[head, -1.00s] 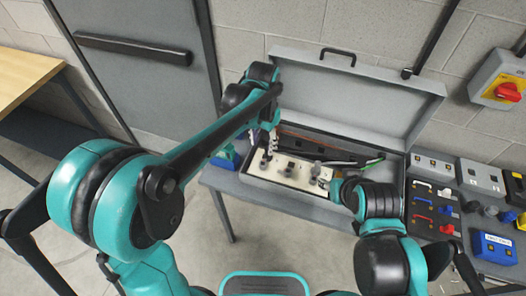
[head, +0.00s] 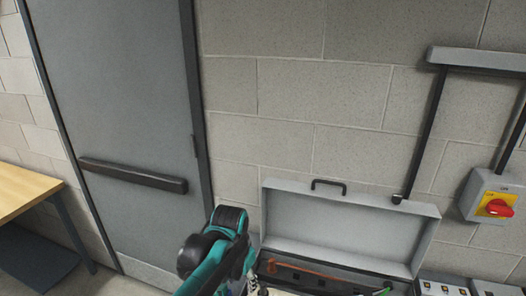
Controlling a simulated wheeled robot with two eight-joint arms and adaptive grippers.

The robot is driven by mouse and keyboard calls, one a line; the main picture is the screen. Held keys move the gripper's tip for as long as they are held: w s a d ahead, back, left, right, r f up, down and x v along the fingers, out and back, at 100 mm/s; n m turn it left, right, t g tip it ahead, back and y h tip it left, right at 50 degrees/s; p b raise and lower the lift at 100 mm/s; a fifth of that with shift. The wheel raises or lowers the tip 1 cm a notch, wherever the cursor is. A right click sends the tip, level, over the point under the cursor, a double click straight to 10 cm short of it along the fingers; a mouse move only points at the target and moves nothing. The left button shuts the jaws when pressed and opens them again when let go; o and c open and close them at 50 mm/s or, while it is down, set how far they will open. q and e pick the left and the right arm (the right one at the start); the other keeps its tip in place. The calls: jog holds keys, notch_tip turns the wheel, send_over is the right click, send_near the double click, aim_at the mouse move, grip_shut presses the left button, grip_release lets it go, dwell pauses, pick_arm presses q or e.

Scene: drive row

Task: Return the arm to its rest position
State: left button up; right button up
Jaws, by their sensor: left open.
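My left arm (head: 213,255) rises from the bottom edge in the head view, teal and black. My left gripper (head: 251,284) hangs below its wrist at the bottom edge, only partly in view and small. It is open, at the left front of the open grey case (head: 345,228). I cannot tell whether it touches anything there. The inside of the case is cut off by the bottom edge. My right arm and gripper are out of view.
A grey door with a black push bar (head: 132,175) stands at the left. A wooden table (head: 25,190) is at the far left. A yellow switch box with a red knob (head: 497,208) is on the block wall at the right. Grey boxes (head: 445,288) show at the bottom right.

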pick_arm(q)
jog(key=s+a+f+n+t+b, duration=0.3)
jog(key=s+a+f+n+t, duration=0.1)
jog(key=s+a, duration=0.7)
jog(key=shift+s+a+f+n+t, duration=0.2)
jog(key=shift+s+a+n+t, duration=0.2)
jog(key=shift+s+n+t, duration=0.45)
